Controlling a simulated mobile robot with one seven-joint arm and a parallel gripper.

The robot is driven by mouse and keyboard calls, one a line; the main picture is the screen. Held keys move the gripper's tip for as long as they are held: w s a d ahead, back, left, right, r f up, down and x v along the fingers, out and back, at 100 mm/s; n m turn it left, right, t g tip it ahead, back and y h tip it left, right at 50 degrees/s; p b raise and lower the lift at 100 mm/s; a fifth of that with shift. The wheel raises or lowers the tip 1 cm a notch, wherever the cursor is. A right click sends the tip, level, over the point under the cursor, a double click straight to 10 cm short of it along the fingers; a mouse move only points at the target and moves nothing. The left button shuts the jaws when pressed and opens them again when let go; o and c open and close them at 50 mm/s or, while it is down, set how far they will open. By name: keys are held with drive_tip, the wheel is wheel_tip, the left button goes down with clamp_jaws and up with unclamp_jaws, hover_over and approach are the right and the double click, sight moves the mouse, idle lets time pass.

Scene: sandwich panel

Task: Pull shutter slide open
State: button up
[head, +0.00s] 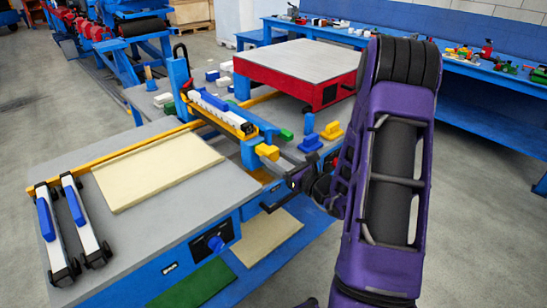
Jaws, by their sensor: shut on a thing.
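A blue gantry (180,75) spans the grey work table (215,190). It carries a white trough-like unit (215,108) with a blue bar on top and a yellow strip along its lower side. A yellow block (267,152), which looks like the end handle of the shutter slide, sticks out at the near right end. My gripper (286,168) is at this block, reaching in from the right, and appears shut on it. The fingertips are small and dark, so the exact contact is hard to see. The slide's inner part is hidden under the unit.
A cream panel (155,170) lies on the table, left of the gantry. Two white-and-blue roller tools (84,220) lie at its left end. Blue (310,142) and yellow (332,131) blocks stand just behind my gripper. A red-sided raised table (300,75) stands behind.

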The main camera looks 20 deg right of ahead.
sight(274, 157)
drive_tip(key=shift+v, duration=2.2)
drive_tip(key=o, duration=1.1)
drive_tip(key=shift+c, duration=0.2)
drive_tip(key=v, duration=0.9)
drive_tip(key=shift+w, duration=0.1)
